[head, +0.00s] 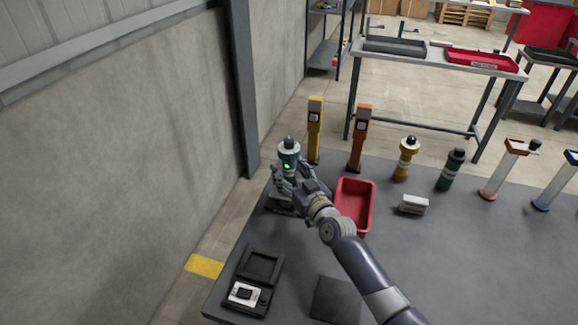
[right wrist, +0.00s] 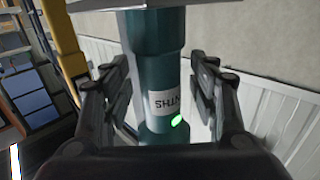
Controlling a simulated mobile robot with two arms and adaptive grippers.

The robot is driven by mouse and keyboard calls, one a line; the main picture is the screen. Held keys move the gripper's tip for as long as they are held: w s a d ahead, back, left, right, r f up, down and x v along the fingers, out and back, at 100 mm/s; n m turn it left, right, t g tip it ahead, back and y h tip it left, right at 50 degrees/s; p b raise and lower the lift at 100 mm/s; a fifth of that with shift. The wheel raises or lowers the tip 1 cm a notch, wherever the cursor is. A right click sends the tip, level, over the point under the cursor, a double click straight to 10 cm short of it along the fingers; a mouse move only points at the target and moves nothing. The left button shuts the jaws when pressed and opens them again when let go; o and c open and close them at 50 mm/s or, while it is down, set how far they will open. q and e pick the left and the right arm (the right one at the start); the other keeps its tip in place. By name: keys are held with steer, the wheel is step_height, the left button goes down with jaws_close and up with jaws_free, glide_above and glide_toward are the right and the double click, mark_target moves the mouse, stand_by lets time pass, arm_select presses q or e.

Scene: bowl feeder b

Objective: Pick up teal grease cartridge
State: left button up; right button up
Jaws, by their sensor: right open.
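The teal grease cartridge (head: 288,152) stands upright near the far left edge of the dark table, with a dark knob on top and a green light on its side. In the right wrist view, the teal cartridge (right wrist: 152,60) fills the middle and has a white label with dark letters. My right gripper (head: 281,176) is at the cartridge. In the right wrist view, the open fingers of my right gripper (right wrist: 162,95) stand on both sides of it, with a gap showing on each side. The cartridge's foot is partly hidden by the gripper. My left gripper is not in view.
A yellow post (head: 315,130) and an orange post (head: 359,138) stand just behind the cartridge. A red bin (head: 369,212) lies right of my right gripper. A yellow canister (head: 405,160) and a green canister (head: 450,170) stand further right. The wall (head: 130,130) is close on the left.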

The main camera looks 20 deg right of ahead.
jaws_close()
steer(key=shift+r, duration=0.1)
